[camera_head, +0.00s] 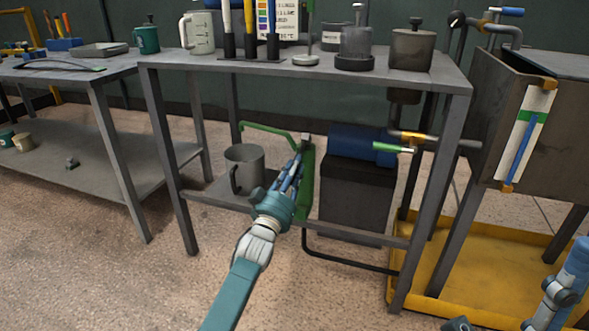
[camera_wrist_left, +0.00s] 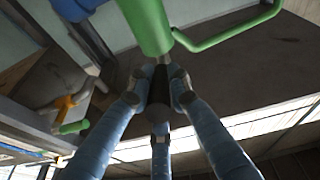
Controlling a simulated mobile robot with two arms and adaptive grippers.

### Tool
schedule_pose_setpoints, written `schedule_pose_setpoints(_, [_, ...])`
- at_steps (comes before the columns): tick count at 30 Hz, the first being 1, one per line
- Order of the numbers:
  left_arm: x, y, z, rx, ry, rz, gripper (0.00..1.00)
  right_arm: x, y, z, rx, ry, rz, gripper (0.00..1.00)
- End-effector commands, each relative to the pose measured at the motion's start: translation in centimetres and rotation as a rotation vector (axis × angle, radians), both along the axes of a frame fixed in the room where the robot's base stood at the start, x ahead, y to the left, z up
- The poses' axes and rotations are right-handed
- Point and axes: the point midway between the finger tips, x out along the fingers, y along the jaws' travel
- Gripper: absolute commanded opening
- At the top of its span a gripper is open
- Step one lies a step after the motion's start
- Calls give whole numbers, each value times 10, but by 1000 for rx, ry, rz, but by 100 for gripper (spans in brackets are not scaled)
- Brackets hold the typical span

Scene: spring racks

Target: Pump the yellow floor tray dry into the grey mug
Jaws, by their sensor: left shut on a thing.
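The grey mug (camera_head: 243,168) stands upright on the lower shelf of the middle bench. A green pump (camera_head: 306,185) stands to its right, and its green spout (camera_head: 262,128) reaches left above the mug. My left gripper (camera_head: 292,170) is at the pump, its fingers shut around a black grip; in the left wrist view the fingers (camera_wrist_left: 158,95) close on this black grip (camera_wrist_left: 158,84), below a green part (camera_wrist_left: 147,25). The yellow floor tray (camera_head: 455,250) lies under the tank at right; its liquid cannot be made out. Part of my right arm or hand (camera_head: 560,288) shows at lower right.
A dark box with a blue cylinder (camera_head: 350,143) stands right of the pump. A black hose (camera_head: 345,262) runs low toward the tray. Bench legs (camera_head: 172,160) flank the shelf. The tank (camera_head: 490,110) stands above the tray. The front floor is open.

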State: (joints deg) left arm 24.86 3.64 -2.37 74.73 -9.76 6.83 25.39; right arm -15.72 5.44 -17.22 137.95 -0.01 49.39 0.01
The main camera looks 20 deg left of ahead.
Motion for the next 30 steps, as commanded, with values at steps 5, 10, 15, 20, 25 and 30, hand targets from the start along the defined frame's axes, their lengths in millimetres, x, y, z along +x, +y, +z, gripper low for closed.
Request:
schedule_pose_setpoints(5, [0, 3, -9, 0, 17, 5, 36, 0, 0, 0, 1, 0, 0, 36])
schedule_pose_setpoints(10, [0, 2, -5, 0, 11, 3, 36, 0, 0, -1, 2, 4, 0, 36])
schedule_pose_setpoints(15, [0, 1, -3, 0, 6, 2, 36, 2, -1, -3, 3, 15, -2, 36])
schedule_pose_setpoints(20, [-9, 1, -6, 0, 6, 1, 36, 3, -1, -4, 3, 17, -2, 36])
schedule_pose_setpoints(25, [-39, 3, -16, 1, 8, 2, 36, 2, 0, -3, 2, 13, -2, 36])
schedule_pose_setpoints(30, [-75, 5, -26, 0, 10, 2, 36, 2, 0, -3, 1, 12, -1, 36])
